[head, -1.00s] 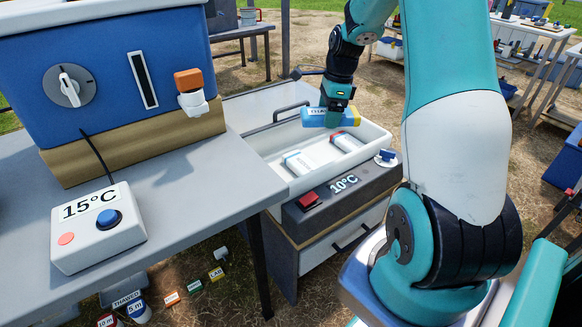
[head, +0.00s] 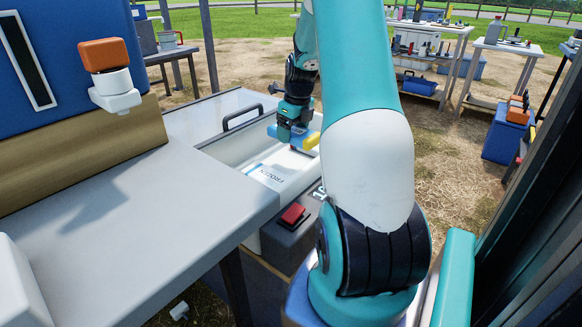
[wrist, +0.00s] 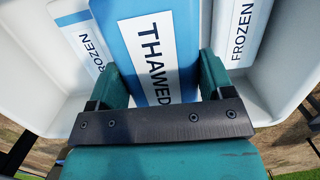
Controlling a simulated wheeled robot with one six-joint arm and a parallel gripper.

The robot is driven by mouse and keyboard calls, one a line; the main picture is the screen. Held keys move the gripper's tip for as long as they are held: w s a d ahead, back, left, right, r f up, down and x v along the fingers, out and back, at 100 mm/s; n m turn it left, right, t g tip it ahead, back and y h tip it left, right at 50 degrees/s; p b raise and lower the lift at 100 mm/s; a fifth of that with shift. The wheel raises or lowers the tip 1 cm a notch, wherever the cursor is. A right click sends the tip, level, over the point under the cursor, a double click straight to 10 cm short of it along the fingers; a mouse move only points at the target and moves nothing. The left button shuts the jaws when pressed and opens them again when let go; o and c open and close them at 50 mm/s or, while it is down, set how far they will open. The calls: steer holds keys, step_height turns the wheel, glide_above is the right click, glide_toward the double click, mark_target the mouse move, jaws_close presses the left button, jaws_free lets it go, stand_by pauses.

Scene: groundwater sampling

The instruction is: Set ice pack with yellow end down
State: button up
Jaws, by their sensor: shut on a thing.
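My gripper (head: 289,136) is shut on the blue ice pack (head: 272,131), across its middle. The pack's yellow end (head: 313,140) points right in the head view. The pack lies roughly level above the open white bin (head: 225,150); its exact height is hard to tell. In the wrist view my gripper's two fingers (wrist: 163,85) flank the blue pack (wrist: 130,15), whose white label reads THAWED. Its yellow end is not visible there.
A white pack marked FROZEN (head: 268,175) lies in the bin; the wrist view shows one FROZEN pack at left (wrist: 82,38) and another at right (wrist: 243,35). A grey bench (head: 130,215) stands left of the bin. A red button (head: 293,213) sits at the bin's front.

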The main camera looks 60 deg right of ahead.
mark_target(297, 131)
step_height(297, 131, down, 9)
steer(key=b, duration=0.3)
steer(key=shift+f, duration=0.15)
steer(key=o, duration=1.1)
steer(key=r+p, duration=0.1)
steer(key=r, duration=0.3)
steer(key=s+r+p, duration=0.1)
steer(key=r+p, duration=0.1)
steer(key=r, duration=0.2)
steer(key=r+p, duration=0.1)
steer(key=r, duration=0.3)
steer(key=shift+s+a+p, duration=0.1)
steer(key=shift+s+p, duration=0.25)
steer(key=shift+s, duration=0.05)
